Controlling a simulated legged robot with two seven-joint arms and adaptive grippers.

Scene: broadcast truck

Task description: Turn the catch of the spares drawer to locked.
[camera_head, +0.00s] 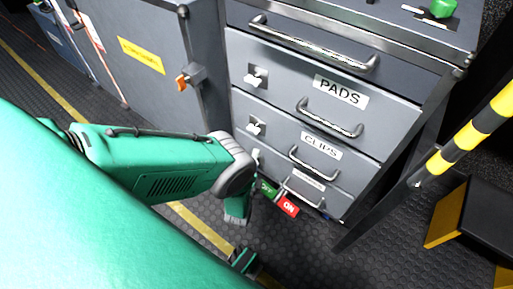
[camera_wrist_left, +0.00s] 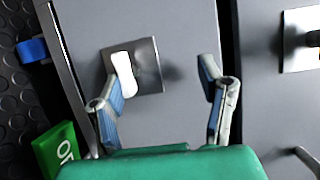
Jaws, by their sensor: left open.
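The lowest labelled drawer (camera_head: 318,196) is closed in the grey cabinet; its label is too small to read. In the left wrist view, a catch with a white lever (camera_wrist_left: 124,74) sits on a square metal plate (camera_wrist_left: 150,66) on a grey drawer front. The lever leans slightly from the picture's vertical. My left gripper (camera_wrist_left: 160,88) is open, its two blue-padded fingers apart. The lever appears between them, nearer the left finger; I cannot tell whether they touch. In the head view my left wrist hides most of the gripper and part of this catch.
The PADS drawer (camera_head: 300,88) and CLIPS drawer (camera_head: 290,128) above are closed, with protruding handles. A red tag (camera_head: 288,206) and a green tag (camera_head: 267,188) are close by my wrist. A yellow-black striped bar (camera_head: 465,138) stands at the right.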

